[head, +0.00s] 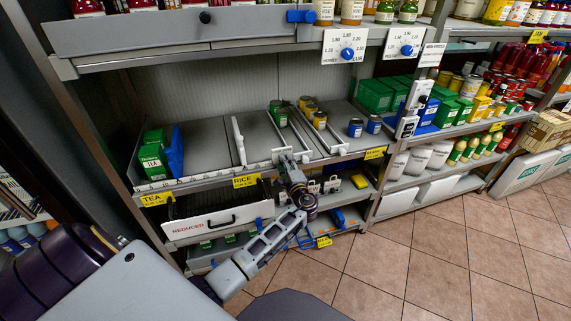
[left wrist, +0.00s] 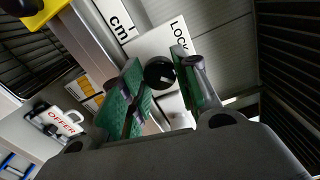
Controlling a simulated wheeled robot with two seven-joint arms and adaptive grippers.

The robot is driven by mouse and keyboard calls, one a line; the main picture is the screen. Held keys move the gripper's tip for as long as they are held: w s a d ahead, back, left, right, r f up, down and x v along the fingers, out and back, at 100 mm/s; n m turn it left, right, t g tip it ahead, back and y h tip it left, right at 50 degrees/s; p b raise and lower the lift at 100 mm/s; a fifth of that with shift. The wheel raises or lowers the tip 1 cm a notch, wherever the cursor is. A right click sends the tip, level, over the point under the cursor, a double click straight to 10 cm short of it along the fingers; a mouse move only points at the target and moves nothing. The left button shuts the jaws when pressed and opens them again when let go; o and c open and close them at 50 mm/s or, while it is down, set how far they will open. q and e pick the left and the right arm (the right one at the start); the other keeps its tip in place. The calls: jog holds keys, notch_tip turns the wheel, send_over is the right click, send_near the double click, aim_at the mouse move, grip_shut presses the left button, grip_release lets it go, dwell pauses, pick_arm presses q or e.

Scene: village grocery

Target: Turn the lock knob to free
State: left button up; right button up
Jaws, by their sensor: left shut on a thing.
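The black lock knob (left wrist: 159,73) sits on a white plate lettered LOCK (left wrist: 165,42) in the left wrist view. The green-padded fingers of my left gripper (left wrist: 156,82) stand on either side of the knob, shut on it. In the head view my left gripper (head: 288,160) reaches up to the front edge of the middle shelf, right of the yellow RICE label (head: 246,181). I cannot read which way the knob is turned. My right gripper is not in view.
Jars (head: 319,120) stand on the middle shelf behind the gripper. A white REDUCED drawer (head: 218,222) with a black handle is below left. An OFFER card (left wrist: 62,122) is close by in the wrist view. Dials with blue knobs (head: 347,53) hang above. The tiled floor (head: 430,260) is clear at right.

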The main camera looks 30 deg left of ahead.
pick_arm(q)
jog(key=shift+d, duration=0.1)
dwell(0.3)
jog(key=o, duration=1)
jog(key=shift+v, duration=6)
